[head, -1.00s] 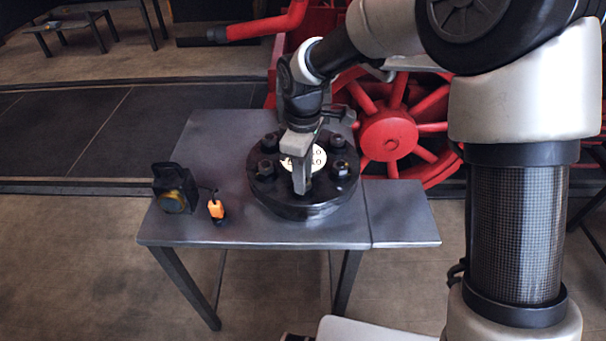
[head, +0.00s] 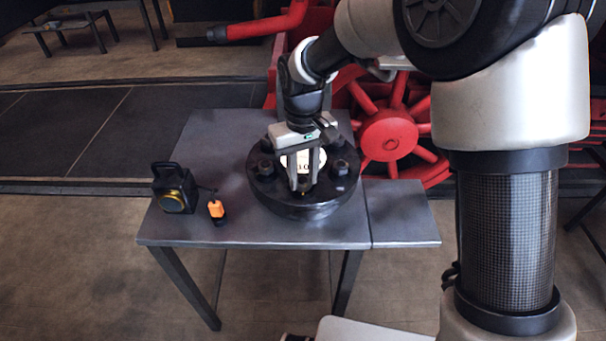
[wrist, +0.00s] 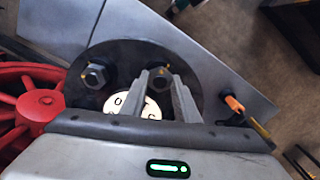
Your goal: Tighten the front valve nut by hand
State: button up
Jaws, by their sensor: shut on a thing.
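The valve (head: 305,208) is a dark round flange with several bolted nuts around a white disc (head: 318,158), standing on a grey table. My gripper (head: 304,186) points down over its near side, shut on the front valve nut (head: 303,187) with one finger on either side. The fingers partly hide the nut and the disc. In the wrist view my gripper (wrist: 162,74) straddles the front nut (wrist: 159,80). Another nut (wrist: 95,76) stands free beside it, and the disc (wrist: 118,102) shows partly behind the fingers.
A black lamp (head: 173,188) and a small orange-and-black object (head: 216,210) stand left of the valve on the table (head: 205,150). A side leaf (head: 402,213) at the right is bare. A red spoked wheel (head: 388,135) stands behind.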

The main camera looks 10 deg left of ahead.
aim_at(303, 179)
jog(key=m, duration=0.4)
jog(key=shift+m, duration=0.4)
dwell(0.4)
jog(key=o, duration=1)
jog(key=shift+o, duration=0.2)
jog(key=shift+r, duration=0.1)
notch_tip(303, 179, up, 17)
jog(key=p, duration=0.2)
jog(key=shift+r, duration=0.15)
